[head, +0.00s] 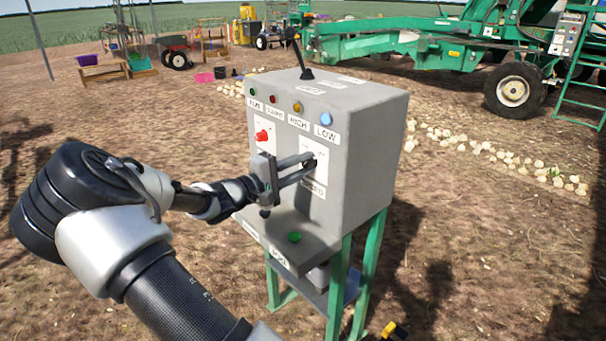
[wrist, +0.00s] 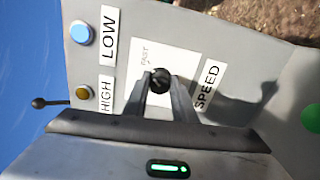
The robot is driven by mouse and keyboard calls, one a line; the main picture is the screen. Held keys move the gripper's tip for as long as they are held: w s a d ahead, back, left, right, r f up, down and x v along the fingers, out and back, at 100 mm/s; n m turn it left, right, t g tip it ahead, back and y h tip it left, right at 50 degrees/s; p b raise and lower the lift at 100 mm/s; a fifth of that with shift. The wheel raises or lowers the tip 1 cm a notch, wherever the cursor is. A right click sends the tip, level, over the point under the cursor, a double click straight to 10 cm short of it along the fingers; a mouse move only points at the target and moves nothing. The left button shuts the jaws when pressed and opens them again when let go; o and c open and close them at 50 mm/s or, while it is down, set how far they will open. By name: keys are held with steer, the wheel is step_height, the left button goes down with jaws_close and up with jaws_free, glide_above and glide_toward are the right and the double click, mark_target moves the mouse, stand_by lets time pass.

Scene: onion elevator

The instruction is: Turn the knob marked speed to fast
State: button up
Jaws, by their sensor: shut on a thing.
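The black speed knob (wrist: 159,81) sits on a white dial plate (wrist: 147,60) on the front of the grey control box. A label reading SPEED (wrist: 207,86) is beside it, and the word FAST shows on the plate. My gripper (wrist: 158,88) has its two fingers closed on the sides of the knob. In the head view, my gripper (head: 309,165) reaches the box front from the left, and its fingers cover most of the knob. The knob's pointer direction cannot be made out.
The grey control box (head: 372,140) stands on green legs. A red knob (head: 262,136), a blue button (head: 326,119) and other coloured buttons are on its face. A green button (head: 294,237) is on the lower shelf. A black lever (head: 299,60) rises from the top.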

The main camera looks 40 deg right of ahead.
steer(key=shift+m+b, duration=0.4)
steer(key=shift+m, duration=0.2)
steer(key=o, duration=1)
steer(key=shift+o, duration=0.2)
steer(key=s+a+p, duration=0.1)
steer(key=a+p, duration=0.1)
steer(key=a, duration=1.5)
steer(key=shift+s+a, duration=0.15)
steer(key=shift+a, duration=0.05)
